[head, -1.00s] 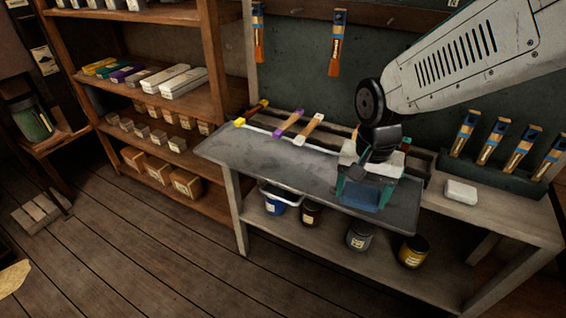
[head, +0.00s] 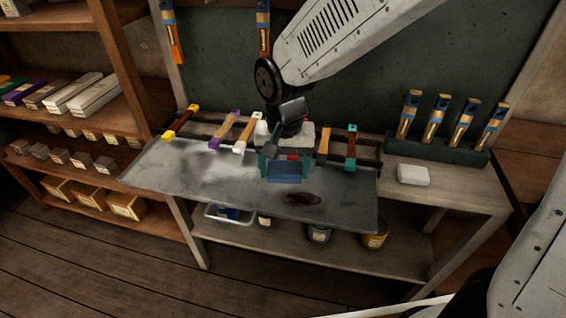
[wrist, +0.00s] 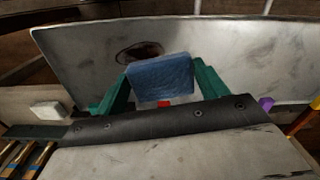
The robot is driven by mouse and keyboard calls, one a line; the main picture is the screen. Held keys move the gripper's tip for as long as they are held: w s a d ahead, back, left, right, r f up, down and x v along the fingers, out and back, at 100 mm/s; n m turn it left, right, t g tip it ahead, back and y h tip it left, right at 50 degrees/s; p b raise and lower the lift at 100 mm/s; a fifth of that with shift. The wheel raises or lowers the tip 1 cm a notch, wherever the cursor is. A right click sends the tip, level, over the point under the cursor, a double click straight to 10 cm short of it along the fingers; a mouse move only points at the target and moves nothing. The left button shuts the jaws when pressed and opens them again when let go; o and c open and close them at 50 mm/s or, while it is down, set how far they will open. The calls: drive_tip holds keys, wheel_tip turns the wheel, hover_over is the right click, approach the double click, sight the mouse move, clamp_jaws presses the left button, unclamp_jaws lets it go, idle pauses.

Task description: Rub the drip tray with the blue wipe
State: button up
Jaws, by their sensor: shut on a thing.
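My gripper (head: 286,170) is shut on the blue wipe (head: 287,172), a small blue block between green fingers. The wipe also shows in the wrist view (wrist: 161,79). The drip tray (head: 180,170) is a wide grey metal sheet on the bench, with dark smudges on it. A dark brown stain (head: 303,199) lies on the tray just in front of the wipe; it also shows in the wrist view (wrist: 138,51). The wipe is over the tray's back right part. I cannot tell whether it touches the tray.
A white block (head: 413,174) lies on the bench at right, before a rack of brushes (head: 437,148). Tins stand below.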

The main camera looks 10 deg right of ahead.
sight(326, 209)
drive_tip(key=f, duration=0.2)
drive_tip(key=shift+s+a+f, duration=0.1)
drive_tip(key=shift+a+f, duration=0.1)
drive_tip(key=shift+f, duration=1.5)
drive_tip(key=shift+f, duration=1.05)
drive_tip(key=shift+s+d+r, duration=0.1)
drive_tip(key=shift+s+d, duration=0.15)
drive_tip(key=shift+d, duration=0.55)
drive_tip(key=shift+s+d+r, duration=0.1)
drive_tip(key=shift+s+d, duration=0.15)
drive_tip(key=shift+d, duration=0.5)
drive_tip(key=shift+s+d+f, duration=0.1)
drive_tip(key=shift+s+d, duration=0.15)
drive_tip(key=shift+d, duration=0.35)
drive_tip(key=shift+s+d+f, duration=0.1)
drive_tip(key=shift+s+d, duration=0.15)
drive_tip(key=shift+d, duration=0.4)
drive_tip(key=shift+s+d, duration=0.25)
drive_tip(key=shift+d, duration=0.35)
drive_tip(key=shift+s+d, duration=0.25)
drive_tip(key=shift+d, duration=0.5)
drive_tip(key=shift+s+d, duration=0.25)
drive_tip(key=shift+d, duration=0.6)
